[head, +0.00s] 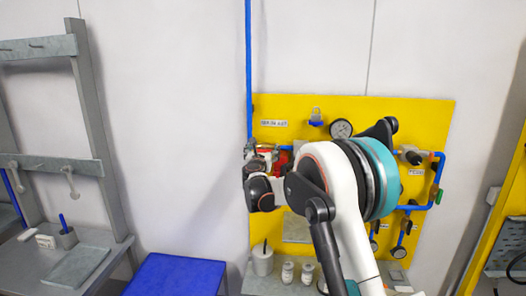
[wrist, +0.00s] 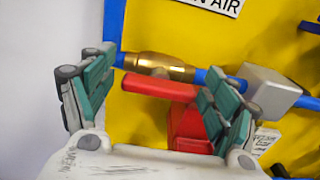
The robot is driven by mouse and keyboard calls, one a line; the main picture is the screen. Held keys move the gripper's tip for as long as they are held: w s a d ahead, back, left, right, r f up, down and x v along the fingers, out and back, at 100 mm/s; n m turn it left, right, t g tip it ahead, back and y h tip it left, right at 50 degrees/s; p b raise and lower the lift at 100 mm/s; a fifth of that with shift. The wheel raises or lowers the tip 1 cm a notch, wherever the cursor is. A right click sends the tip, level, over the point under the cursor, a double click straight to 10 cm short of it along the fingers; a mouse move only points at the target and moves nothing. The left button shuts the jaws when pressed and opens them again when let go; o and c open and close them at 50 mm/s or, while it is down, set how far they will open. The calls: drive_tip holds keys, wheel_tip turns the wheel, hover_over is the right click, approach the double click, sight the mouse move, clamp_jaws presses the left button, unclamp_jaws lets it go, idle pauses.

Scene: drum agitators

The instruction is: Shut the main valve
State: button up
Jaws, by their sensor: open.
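The main valve has a brass body (wrist: 158,66) on a blue pipe, below a sign partly reading "N AIR" (wrist: 215,3). Its red lever handle (wrist: 160,88) lies roughly along the pipe, tilted slightly down to the right. A red block (wrist: 190,128) shows below the handle; I cannot tell if they are joined. My gripper (wrist: 160,66) is open, with its green fingers on either side of the valve and handle. The right finger overlaps the handle's right end in view; contact cannot be told. In the head view my gripper (head: 258,162) hides most of the valve.
A yellow panel (head: 420,115) carries a gauge (head: 340,128), a padlock (head: 316,115) and blue pipes (head: 415,206). A grey box (wrist: 268,90) sits right of the valve. Below are a white cup (head: 263,263) and small jars. A grey rack and blue stool (head: 175,275) stand left.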

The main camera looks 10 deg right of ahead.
drive_tip(key=shift+c, duration=0.6)
drive_tip(key=c, duration=1)
drive_tip(key=shift+o, duration=0.2)
drive_tip(key=m+b, duration=0.3)
drive_tip(key=m, duration=0.1)
drive_tip(key=shift+f+m, duration=0.1)
drive_tip(key=shift+m, duration=0.2)
drive_tip(key=m+b, duration=0.2)
drive_tip(key=m, duration=0.2)
drive_tip(key=shift+d+m+b, duration=0.15)
drive_tip(key=shift+m+b, duration=0.15)
drive_tip(key=shift+b, duration=0.05)
drive_tip(key=m+b, duration=0.1)
drive_tip(key=m, duration=0.3)
drive_tip(key=shift+s+f+m+b, duration=0.1)
drive_tip(key=shift+m+b, duration=0.7)
drive_tip(key=shift+m, duration=1.6)
